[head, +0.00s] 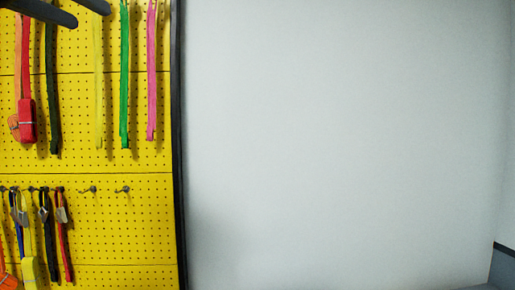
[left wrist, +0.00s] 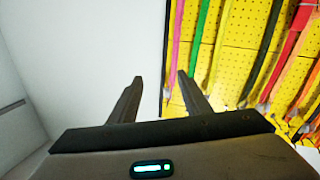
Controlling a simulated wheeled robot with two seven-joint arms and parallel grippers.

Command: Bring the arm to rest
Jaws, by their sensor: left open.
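My left gripper (head: 75,10) shows at the top left of the head view as two dark fingers in front of the yellow pegboard. In the left wrist view the gripper (left wrist: 160,80) is open, its two dark fingers apart with nothing between them. Its fingers point toward the wall near the board's edge, close to the pink strap (left wrist: 176,40) and the green strap (left wrist: 198,42). I cannot tell how far the fingertips are from the board. My right gripper is in neither view.
The yellow pegboard (head: 90,165) fills the left of the head view. Red (head: 27,120), black (head: 52,110), yellow (head: 99,90), green (head: 124,80) and pink (head: 151,70) straps hang on it. Several buckled straps hang lower left; two hooks (head: 122,190) are bare. A plain wall (head: 340,140) lies right.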

